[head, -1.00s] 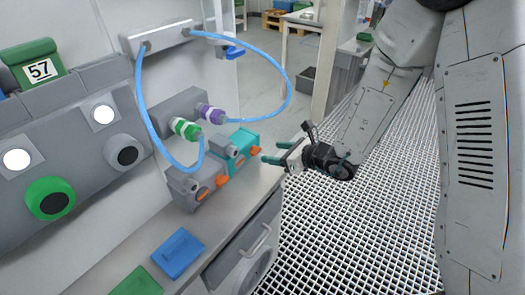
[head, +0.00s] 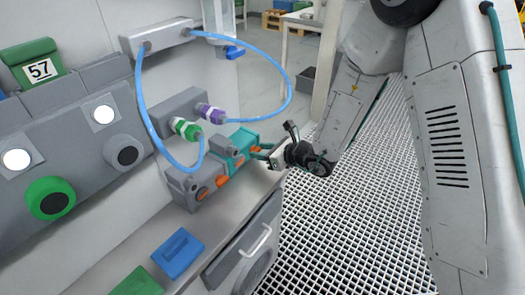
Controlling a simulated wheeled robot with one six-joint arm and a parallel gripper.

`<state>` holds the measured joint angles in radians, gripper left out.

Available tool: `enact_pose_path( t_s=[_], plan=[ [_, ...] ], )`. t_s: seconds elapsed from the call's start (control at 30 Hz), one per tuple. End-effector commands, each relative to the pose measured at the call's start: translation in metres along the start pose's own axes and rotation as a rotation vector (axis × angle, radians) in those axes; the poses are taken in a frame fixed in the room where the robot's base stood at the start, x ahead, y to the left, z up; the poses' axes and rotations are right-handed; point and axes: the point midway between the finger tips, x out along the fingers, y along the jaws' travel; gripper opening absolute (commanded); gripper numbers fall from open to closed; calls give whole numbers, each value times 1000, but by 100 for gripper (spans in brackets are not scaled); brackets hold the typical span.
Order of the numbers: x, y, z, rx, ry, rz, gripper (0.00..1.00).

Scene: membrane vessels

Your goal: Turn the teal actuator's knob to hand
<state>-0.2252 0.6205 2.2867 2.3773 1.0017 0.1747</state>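The teal actuator (head: 243,139) sits on the bench behind a grey actuator, with orange parts on its front. Its orange knob (head: 254,150) is at its right end, small and partly covered by my fingers. The knob's exact setting is too small to read.
The grey actuator (head: 198,186) stands in front and left of the teal one. A blue block (head: 178,253) lies on the bench's near part.

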Motion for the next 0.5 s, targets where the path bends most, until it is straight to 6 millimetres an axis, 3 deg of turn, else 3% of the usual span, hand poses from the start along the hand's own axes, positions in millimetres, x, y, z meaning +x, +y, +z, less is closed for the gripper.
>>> enact_pose_path(
  t_s=[0.27,0.5],
  plan=[
    [0,1,0,-50,-1,-20,15],
    [0,4,0,-192,-1,-78,15]
  ],
)
